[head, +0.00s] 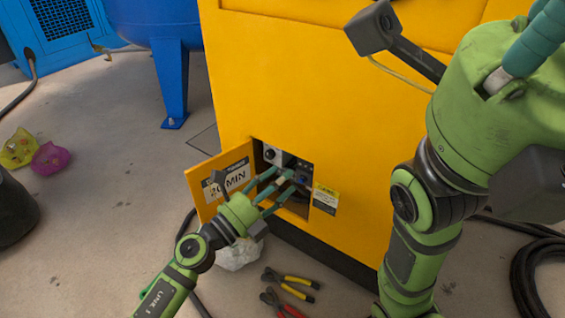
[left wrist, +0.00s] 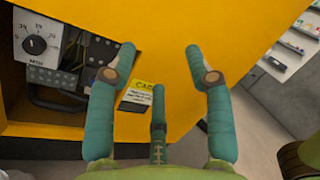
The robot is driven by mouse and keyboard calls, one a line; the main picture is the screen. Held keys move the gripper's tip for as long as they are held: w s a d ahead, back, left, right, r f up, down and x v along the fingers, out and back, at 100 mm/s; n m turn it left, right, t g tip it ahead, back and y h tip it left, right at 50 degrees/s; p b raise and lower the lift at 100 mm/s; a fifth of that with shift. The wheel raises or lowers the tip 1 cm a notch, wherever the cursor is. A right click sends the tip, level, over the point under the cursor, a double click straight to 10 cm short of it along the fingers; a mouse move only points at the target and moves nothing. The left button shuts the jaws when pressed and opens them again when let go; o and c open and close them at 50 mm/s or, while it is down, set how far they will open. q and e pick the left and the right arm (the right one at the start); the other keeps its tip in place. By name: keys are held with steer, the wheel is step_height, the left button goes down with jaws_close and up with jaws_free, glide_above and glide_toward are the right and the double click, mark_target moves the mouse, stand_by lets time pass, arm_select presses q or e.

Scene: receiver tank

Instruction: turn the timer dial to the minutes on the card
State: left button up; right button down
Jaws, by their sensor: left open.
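The timer dial (head: 269,154) is a small black knob on a pale panel inside the yellow cabinet's opening. In the left wrist view the dial (left wrist: 37,45) sits at upper left with numbers around it; its exact setting is too small to read surely. The card (head: 230,182) on the open door reads 20 MIN. My left gripper (head: 277,183) is open and empty in front of the opening, apart from the dial. In the left wrist view its fingers (left wrist: 160,62) are spread, right of the dial. My right gripper (head: 535,42) is raised at upper right, its fingertips cut off.
The open door (head: 202,203) stands left of the opening. A yellow label (head: 325,197) is at its right. A dark bent pipe (left wrist: 58,100) runs below the dial. Pliers (head: 290,285), a pale crumpled bag (head: 238,256) and a black hose (head: 525,272) lie on the floor.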

arm_select(q)
steer(key=s+r+n+t+h+p, duration=0.1)
steer(key=s+r+n+h+p, duration=0.2)
steer(key=s+r+n, duration=0.3)
steer(key=shift+s+d+r+n+h+p, duration=0.35)
steer(key=shift+s+r+p, duration=0.35)
steer(key=shift+s+r, duration=1.7)
steer(key=shift+w+r, duration=0.5)
steer(key=shift+w, duration=0.1)
